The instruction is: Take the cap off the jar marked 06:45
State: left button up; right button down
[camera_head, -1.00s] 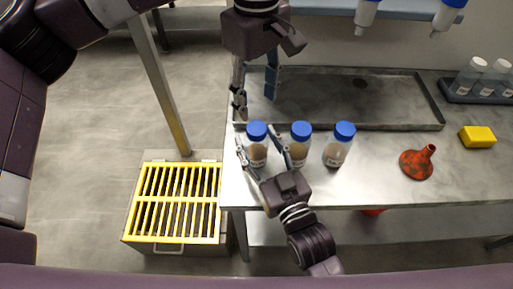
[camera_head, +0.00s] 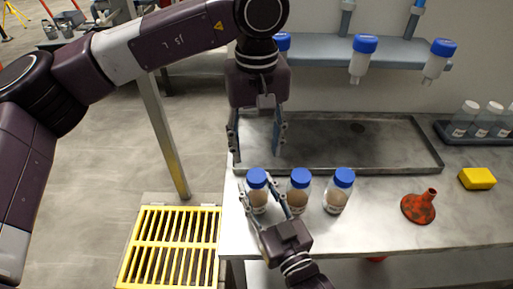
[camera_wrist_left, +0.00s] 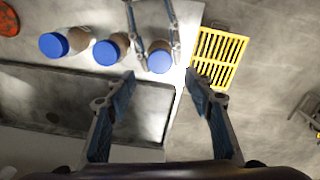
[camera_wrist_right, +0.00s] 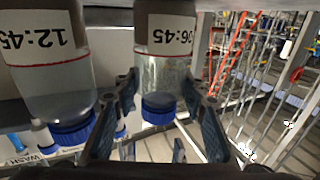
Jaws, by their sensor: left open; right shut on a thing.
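The jar marked 06:45 (camera_wrist_right: 165,72) stands at the left end of a row of three blue-capped jars; its label reads in the right wrist view. In the head view this jar (camera_head: 258,202) wears its blue cap (camera_head: 257,177). My right gripper (camera_head: 259,187) is shut on the jar's body from the front, one finger on each side, below the cap. My left gripper (camera_head: 256,156) is open and empty, pointing down above and slightly behind the cap. In the left wrist view the cap (camera_wrist_left: 159,61) lies between and beyond its open fingertips (camera_wrist_left: 160,80).
A metal tray (camera_head: 400,165) lies behind. A red funnel (camera_head: 418,208) and yellow sponge (camera_head: 477,178) are at right. A yellow grate (camera_head: 165,250) is at left below the bench.

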aim_at(256, 175)
pick_arm(q)
jog(key=m, duration=0.5)
jog(key=shift+m, duration=0.4)
jog(key=m, duration=0.5)
jog(key=shift+f+m, duration=0.4)
jog(key=shift+f, duration=0.1)
notch_tip(256, 175, down, 7)
